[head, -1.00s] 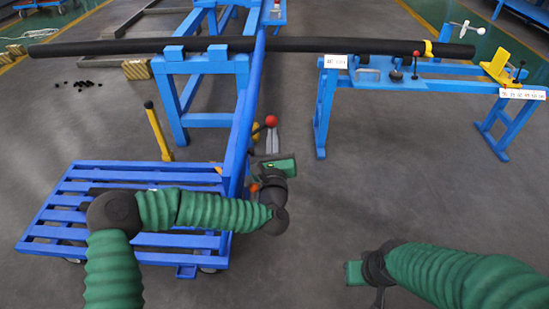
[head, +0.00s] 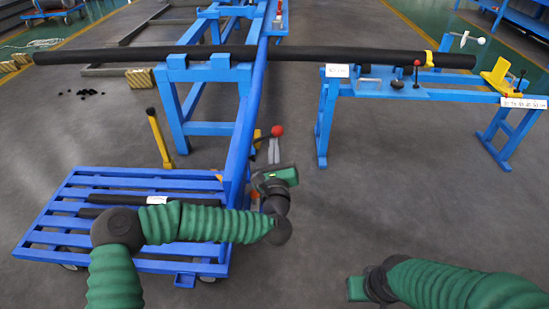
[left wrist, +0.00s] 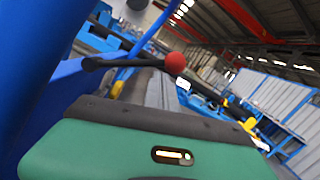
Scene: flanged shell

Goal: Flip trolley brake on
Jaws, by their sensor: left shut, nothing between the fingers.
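The blue slatted trolley (head: 52,222) stands at lower left in the head view. A dark lever with a red ball knob (head: 277,131) sticks out to the right of the blue upright beside it. The knob shows large in the left wrist view (left wrist: 175,63), with its dark rod coming from the left. My left gripper (head: 274,150) is shut and empty, its grey fingers just below the knob in the head view. In the wrist view the fingers (left wrist: 152,88) pass close to the rod; I cannot tell if they touch. My right gripper (head: 357,287) is at lower right, fingers unclear.
A yellow bar with a black grip (head: 158,138) stands behind the trolley. A long black pipe (head: 130,55) lies across blue stands. Black pieces (head: 140,199) lie on the trolley. A blue bench (head: 440,94) stands at right. Floor between bench and trolley is clear.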

